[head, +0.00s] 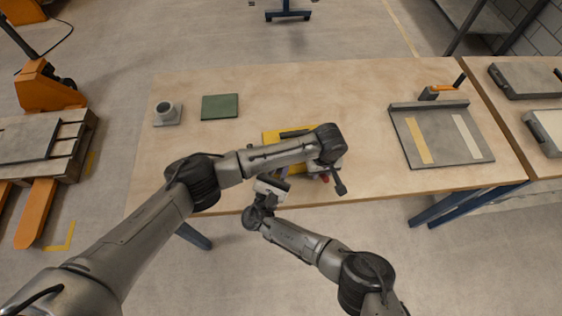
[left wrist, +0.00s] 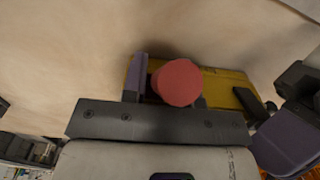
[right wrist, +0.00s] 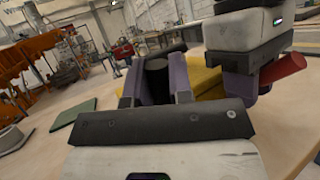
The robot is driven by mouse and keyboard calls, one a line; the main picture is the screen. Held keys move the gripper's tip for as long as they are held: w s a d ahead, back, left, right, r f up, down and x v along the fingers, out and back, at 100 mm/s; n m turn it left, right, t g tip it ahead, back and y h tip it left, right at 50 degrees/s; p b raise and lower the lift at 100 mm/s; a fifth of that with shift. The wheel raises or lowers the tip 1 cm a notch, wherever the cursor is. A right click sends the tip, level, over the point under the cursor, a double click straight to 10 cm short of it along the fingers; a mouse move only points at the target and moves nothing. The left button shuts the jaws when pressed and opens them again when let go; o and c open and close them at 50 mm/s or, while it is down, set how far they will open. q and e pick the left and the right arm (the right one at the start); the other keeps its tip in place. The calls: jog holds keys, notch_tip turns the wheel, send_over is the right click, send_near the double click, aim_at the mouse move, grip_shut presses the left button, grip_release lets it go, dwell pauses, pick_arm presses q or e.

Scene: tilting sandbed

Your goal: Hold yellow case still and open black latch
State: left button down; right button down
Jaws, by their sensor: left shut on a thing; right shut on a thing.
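The yellow case (head: 270,136) lies near the front edge of the wooden table, partly hidden under my left arm. It also shows in the left wrist view (left wrist: 225,82) and the right wrist view (right wrist: 206,82). My left gripper (left wrist: 172,88) is shut on a red cylindrical knob (left wrist: 180,82) at the case's front side. My right gripper (right wrist: 156,88) has its purple fingers on both sides of a black cylindrical part, seemingly the black latch (right wrist: 156,72), and is shut on it. The latch's attachment to the case is hidden. The two grippers are close together.
A green plate (head: 220,106) and a grey round fitting (head: 167,112) lie on the table's left. The table between the case and the tray is clear.

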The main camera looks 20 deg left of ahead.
jog(key=shift+s+d+f+m+t+h, duration=0.2)
jog(key=shift+s+m+t+h, duration=0.15)
jog(key=shift+m+h, duration=0.25)
jog(key=shift+s+d+f+m+t+h, duration=0.1)
jog(key=shift+s+d+m+t+h, duration=0.2)
jog(key=shift+m+h, duration=0.35)
jog(key=shift+s+d+f+m+t+h, duration=0.1)
jog(key=shift+s+m+t+h, duration=0.3)
jog(key=shift+m, duration=0.35)
jog(key=c, duration=1)
grip_release()
jog(key=shift+w, duration=0.1)
